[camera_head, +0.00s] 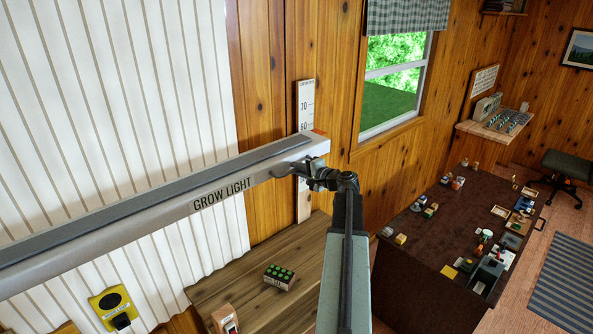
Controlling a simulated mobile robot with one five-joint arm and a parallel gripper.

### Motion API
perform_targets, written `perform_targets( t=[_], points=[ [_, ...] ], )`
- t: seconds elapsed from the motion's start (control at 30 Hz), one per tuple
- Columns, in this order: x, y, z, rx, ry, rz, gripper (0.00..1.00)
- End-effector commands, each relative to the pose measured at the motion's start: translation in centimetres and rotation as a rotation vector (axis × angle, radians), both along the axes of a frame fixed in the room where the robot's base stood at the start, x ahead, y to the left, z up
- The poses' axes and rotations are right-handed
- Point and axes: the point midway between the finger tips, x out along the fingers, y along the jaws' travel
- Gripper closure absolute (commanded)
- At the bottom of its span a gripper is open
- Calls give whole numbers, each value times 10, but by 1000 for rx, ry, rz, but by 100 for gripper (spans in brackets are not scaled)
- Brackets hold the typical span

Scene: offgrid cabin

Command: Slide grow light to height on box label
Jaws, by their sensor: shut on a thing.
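The grow light (221,193) is a long grey bar with "GROW LIGHT" printed on its side. It runs from the left edge to the middle of the picture. My gripper (308,172) is shut on the grow light near its right end. A white height scale (305,113) stands upright on the wall behind that end, with 70 and 60 readable. The bar's end is just below the 60 mark in this view and hides part of the scale. A small box with green plants pictured on it (279,277) sits on the wooden bench (240,298); its label is too small to read.
A dark table (413,254) with many small items stands right. A window (395,85) is behind.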

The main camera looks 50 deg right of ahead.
Motion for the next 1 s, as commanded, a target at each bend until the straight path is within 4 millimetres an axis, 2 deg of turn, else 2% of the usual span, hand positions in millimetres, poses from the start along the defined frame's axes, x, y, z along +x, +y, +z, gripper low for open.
perform_targets(
  t=[0.73, 0.87, 1.0],
  points=[
    [-1, -1, -2, 0, 1, -1, 100],
    [-1, -1, -16, 0, 1, -1, 100],
    [-1, -1, -43, 0, 1, -1, 100]
  ],
)
